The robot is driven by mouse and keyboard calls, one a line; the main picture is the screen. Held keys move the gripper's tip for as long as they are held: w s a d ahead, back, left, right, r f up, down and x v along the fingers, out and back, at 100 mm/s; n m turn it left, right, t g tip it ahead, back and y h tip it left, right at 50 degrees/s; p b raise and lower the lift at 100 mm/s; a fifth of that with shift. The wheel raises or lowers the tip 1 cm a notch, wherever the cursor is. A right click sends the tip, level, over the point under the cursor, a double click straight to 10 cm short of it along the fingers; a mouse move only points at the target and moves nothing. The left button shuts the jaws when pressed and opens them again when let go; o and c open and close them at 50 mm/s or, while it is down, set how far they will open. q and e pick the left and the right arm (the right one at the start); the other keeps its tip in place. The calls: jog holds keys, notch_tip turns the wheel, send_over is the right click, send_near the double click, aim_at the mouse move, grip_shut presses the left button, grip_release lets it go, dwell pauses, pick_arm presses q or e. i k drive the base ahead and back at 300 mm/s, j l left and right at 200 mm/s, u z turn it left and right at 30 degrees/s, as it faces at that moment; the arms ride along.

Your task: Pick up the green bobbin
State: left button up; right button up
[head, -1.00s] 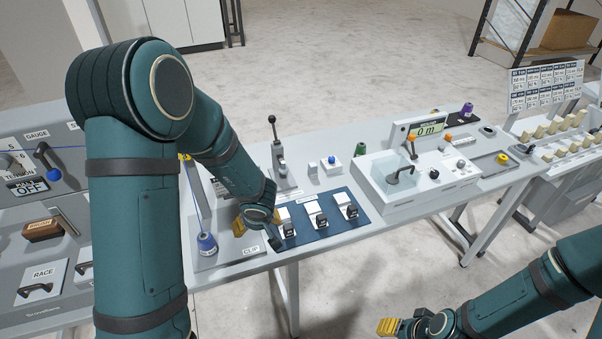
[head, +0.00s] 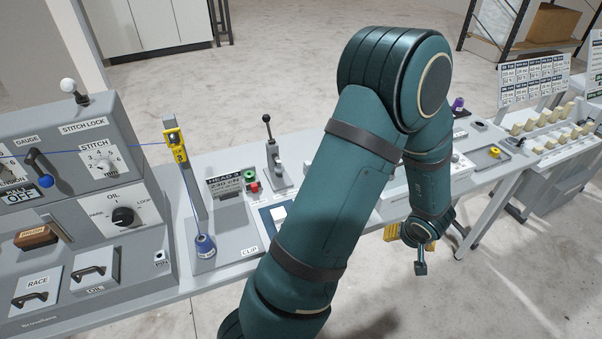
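The green bobbin does not show now; my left arm covers the part of the bench where it stood a second ago. My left arm rises from the lower middle and bends down to the right. My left gripper (head: 420,248) hangs at the front edge of the bench, over the floor side, with dark and yellow parts visible. Its fingers are too small and overlapped to tell whether they are open, and I see nothing held in it. My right gripper is out of view.
A lever (head: 269,140) and a panel with green and red buttons (head: 249,182) are behind. A purple bobbin (head: 458,104) stands at the back right.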

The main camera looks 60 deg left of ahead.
aim_at(250, 176)
jog(key=j+z, duration=0.1)
jog(key=z, duration=1.35)
jog(key=k+z, duration=0.1)
jog(key=z, duration=0.35)
jog(key=k+j+z, duration=0.1)
jog(key=z, duration=0.8)
jog(key=k+u, duration=0.2)
jog(key=u, duration=0.15)
jog(key=k+j+u, duration=0.1)
jog(key=u, duration=0.65)
jog(key=j+u, duration=0.15)
jog(key=u, duration=0.35)
jog(key=k+j+u, duration=0.1)
jog(key=u, duration=0.8)
jog(key=j+u, duration=0.15)
jog(key=u, duration=0.35)
jog(key=j+u, duration=0.1)
jog(key=u, duration=0.8)
jog(key=i, duration=0.05)
